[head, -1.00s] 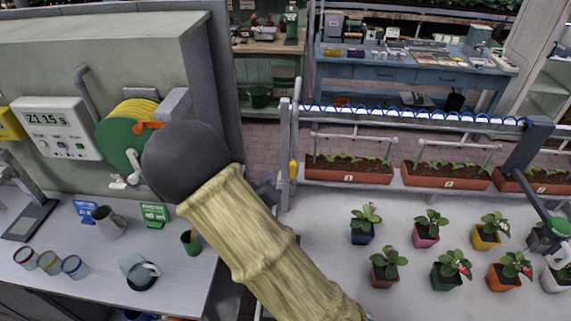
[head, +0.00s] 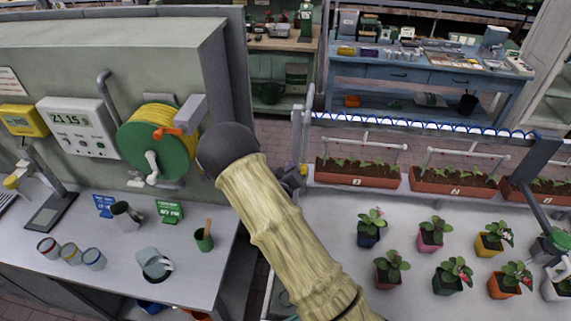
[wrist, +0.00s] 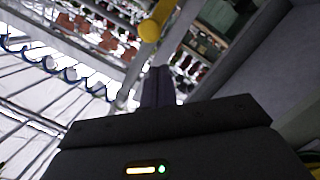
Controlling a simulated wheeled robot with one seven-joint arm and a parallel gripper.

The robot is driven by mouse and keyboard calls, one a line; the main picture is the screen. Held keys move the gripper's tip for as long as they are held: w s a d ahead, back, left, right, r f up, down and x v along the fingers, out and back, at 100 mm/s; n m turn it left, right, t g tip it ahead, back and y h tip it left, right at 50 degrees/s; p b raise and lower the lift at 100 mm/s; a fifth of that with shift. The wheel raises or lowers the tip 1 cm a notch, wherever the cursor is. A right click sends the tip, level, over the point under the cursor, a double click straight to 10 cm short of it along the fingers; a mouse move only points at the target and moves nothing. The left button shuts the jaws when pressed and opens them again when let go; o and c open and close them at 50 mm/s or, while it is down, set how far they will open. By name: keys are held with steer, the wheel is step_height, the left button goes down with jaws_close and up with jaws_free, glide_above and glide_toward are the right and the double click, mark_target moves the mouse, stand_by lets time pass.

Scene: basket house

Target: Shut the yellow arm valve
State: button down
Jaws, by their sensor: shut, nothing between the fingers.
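The yellow arm valve (head: 303,169) shows as a small yellow piece on the pale upright pipe at the left end of the planter bench. My gripper (head: 295,178) is close beside it, and my arm and gripper partly hide it. In the wrist view the yellow handle (wrist: 150,30) stands just beyond my fingertips, at the top, with its rounded end toward me. My gripper's dark fingers (wrist: 157,82) are together and empty. A gap to the handle seems to show, but I cannot tell whether they touch. The angle of the handle is hard to judge.
A hose reel (head: 160,143) with an orange handle hangs on the wall left of my arm. Troughs of seedlings (head: 360,181) stand right of the pipe, with several potted plants in front. A green cup (head: 204,240) stands on the left counter (head: 205,275).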

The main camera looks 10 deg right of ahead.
steer(key=shift+s+d+f+p, duration=0.2)
steer(key=shift+d+f+p, duration=0.05)
steer(key=shift+d+f, duration=0.15)
steer(key=shift+s+d+f+p, duration=0.2)
steer(key=shift+d+f, duration=0.05)
steer(key=shift+f, duration=0.15)
steer(key=shift+w+b, duration=0.2)
steer(key=shift+b, duration=0.15)
